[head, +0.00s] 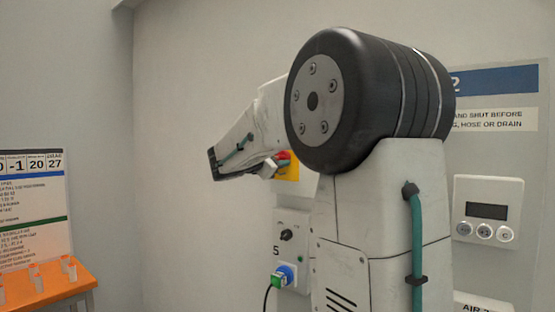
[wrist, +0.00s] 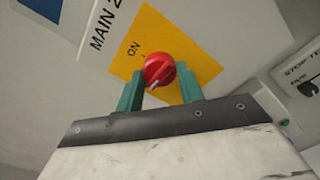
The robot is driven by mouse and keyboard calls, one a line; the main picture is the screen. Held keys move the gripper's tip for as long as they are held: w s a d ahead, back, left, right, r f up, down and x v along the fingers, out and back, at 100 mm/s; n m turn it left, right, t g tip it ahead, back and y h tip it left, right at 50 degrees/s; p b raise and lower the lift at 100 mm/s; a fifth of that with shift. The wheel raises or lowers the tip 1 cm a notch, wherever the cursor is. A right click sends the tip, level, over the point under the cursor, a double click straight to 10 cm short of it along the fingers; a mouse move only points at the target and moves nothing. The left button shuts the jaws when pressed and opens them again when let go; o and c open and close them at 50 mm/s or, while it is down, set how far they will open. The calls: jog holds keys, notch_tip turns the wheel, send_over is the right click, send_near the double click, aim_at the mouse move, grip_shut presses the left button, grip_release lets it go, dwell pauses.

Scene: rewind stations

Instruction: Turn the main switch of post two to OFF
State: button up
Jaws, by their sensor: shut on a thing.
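The main switch is a red round knob (wrist: 159,68) on a yellow plate (wrist: 205,68), on a white box marked "MAIN 2". "ON" is printed on the plate, up and left of the knob. A pale mark shows on the knob's lower left side; the OFF label is not visible. My gripper (wrist: 159,88) has its two teal fingers on either side of the knob and is shut on it. In the head view, the red knob (head: 283,156) and yellow plate (head: 292,172) show partly behind my gripper and arm.
Below the main switch is a panel with a black rotary switch (head: 286,235) and a green and blue plug (head: 280,280) with a black cable. A white display unit (head: 487,210) hangs at right. An orange table (head: 55,291) with several small cups stands at left.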

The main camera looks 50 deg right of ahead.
jog(key=shift+f+n, duration=0.1)
jog(key=shift+n, duration=0.2)
dwell(0.4)
jog(key=o, duration=1)
jog(key=a, duration=0.7)
jog(key=shift+s+a, duration=0.3)
jog(key=shift+a, duration=0.1)
